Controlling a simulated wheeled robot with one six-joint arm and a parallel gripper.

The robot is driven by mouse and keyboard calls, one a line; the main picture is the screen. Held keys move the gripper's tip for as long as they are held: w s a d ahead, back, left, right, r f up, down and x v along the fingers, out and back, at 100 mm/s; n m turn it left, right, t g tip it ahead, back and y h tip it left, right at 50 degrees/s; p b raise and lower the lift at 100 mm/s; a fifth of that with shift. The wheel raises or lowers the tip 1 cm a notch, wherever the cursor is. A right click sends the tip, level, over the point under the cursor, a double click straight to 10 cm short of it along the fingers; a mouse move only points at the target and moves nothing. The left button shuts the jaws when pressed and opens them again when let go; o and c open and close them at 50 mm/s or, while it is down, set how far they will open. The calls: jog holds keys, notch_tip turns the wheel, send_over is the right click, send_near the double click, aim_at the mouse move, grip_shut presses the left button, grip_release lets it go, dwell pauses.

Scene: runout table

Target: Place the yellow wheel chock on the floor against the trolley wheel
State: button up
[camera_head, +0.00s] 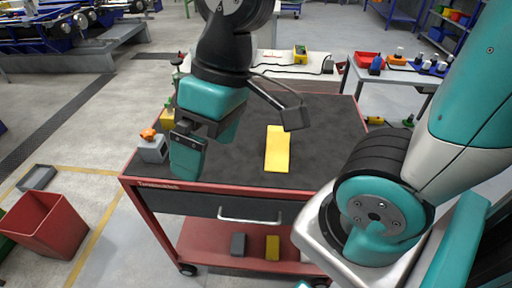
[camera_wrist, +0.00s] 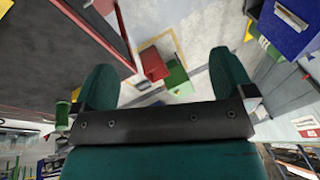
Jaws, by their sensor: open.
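A yellow wedge-like block (camera_head: 277,150), which looks like the chock, lies on the dark top of the red-framed trolley (camera_head: 330,130). One trolley wheel (camera_head: 187,269) shows at the front left leg. Another wheel (camera_head: 319,282) shows at the bottom, partly cut off. My gripper (camera_head: 208,142) is open and empty above the left part of the trolley top, left of the yellow block and apart from it. In the wrist view my gripper (camera_wrist: 165,80) has its fingers wide apart with nothing between them, and the yellow block is not seen.
A grey box with an orange item (camera_head: 153,147) stands at the trolley's left edge. The lower shelf holds a dark block (camera_head: 238,245) and a smaller yellow block (camera_head: 272,247). A red bin (camera_head: 45,225) stands on the floor at left. Floor between bin and trolley is clear.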

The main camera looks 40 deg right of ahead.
jog(key=w+d+f+m+h+b, duration=0.1)
jog(key=w+d+f+m, duration=0.15)
jog(key=w+d, duration=0.25)
jog(key=w+d+f+m+h, duration=0.1)
jog(key=w+d+m, duration=0.3)
jog(key=d, duration=0.1)
jog(key=m+h, duration=0.2)
jog(key=m, duration=0.7)
send_over(278, 139)
notch_tip(278, 139, down, 18)
jog(key=shift+s+r+b, duration=0.1)
jog(key=shift+r+b, duration=0.15)
jog(key=shift+b, duration=0.05)
jog(key=shift+f+p, duration=0.6)
jog(key=shift+f, duration=2.4)
jog(key=c, duration=1.1)
jog(key=shift+r, duration=0.1)
